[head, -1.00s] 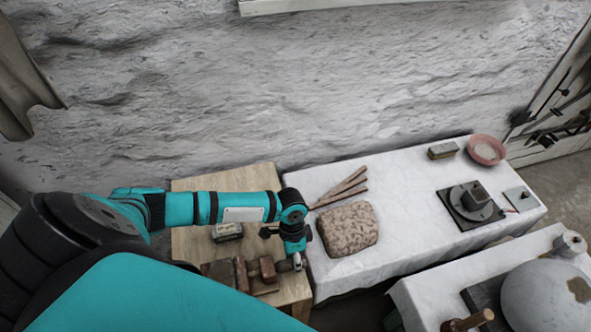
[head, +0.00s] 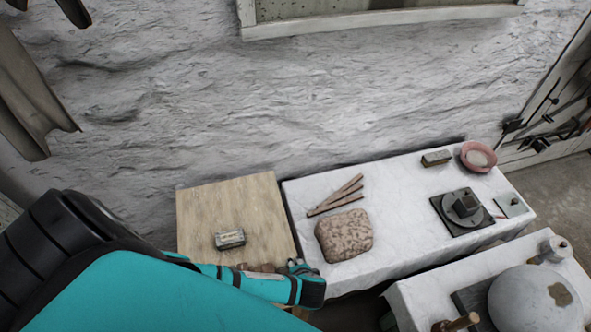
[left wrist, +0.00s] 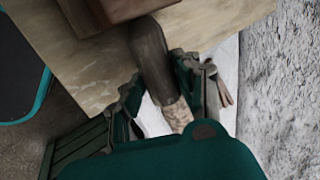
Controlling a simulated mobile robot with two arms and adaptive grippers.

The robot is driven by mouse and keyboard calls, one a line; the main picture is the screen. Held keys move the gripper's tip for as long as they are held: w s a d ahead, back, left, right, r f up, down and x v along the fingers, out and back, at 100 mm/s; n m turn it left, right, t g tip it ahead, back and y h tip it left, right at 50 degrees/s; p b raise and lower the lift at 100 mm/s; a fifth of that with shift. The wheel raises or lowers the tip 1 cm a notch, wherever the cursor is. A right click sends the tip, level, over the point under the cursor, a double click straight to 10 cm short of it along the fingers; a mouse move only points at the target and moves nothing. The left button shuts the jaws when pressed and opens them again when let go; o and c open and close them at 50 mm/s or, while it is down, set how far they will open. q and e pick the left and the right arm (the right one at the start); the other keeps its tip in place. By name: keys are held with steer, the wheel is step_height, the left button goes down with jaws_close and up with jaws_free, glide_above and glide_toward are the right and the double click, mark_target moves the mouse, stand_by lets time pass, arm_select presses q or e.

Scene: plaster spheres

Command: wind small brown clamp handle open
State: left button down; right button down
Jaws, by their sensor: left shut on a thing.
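My left gripper (left wrist: 156,76) shows in the left wrist view with its two dark green fingers on either side of a brown rounded handle (left wrist: 150,52). It is shut on this handle. The handle runs up to a larger reddish-brown block (left wrist: 112,10) at the top, beside the pale wooden tabletop (left wrist: 215,22). In the head view my left arm reaches to the front edge of the wooden table (head: 235,195) and hides most of the clamp. Only a strip of brown (head: 258,267) shows above the arm. My right gripper is not in view.
A small grey box (head: 230,238) sits on the wooden table. The white-covered table (head: 400,200) to the right bears a speckled stone slab (head: 344,236), wooden sticks (head: 337,197), a turntable (head: 463,208) and a pink bowl (head: 478,157). A large plaster sphere (head: 530,300) stands at front right.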

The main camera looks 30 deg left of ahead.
arm_select(q)
steer(key=shift+s+d+f+t+y+b, duration=0.2)
steer(key=shift+f+t+y+b, duration=0.15)
steer(key=shift+t+y+b, duration=0.3)
steer(key=t+y+b, duration=0.2)
steer(key=y+b, duration=0.1)
steer(key=b, duration=0.2)
steer(key=f+t+y+b, duration=0.1)
steer(key=t+y+b, duration=0.2)
steer(key=b, duration=0.2)
steer(key=shift+y+b, duration=0.25)
steer(key=shift+b, duration=0.15)
steer(key=shift+r+t+y+b, duration=0.15)
steer(key=shift+t+y+b, duration=0.45)
steer(key=shift+b, duration=0.3)
steer(key=c, duration=0.9)
jaws_free()
steer(key=shift+s+r, duration=0.1)
steer(key=shift+d, duration=0.1)
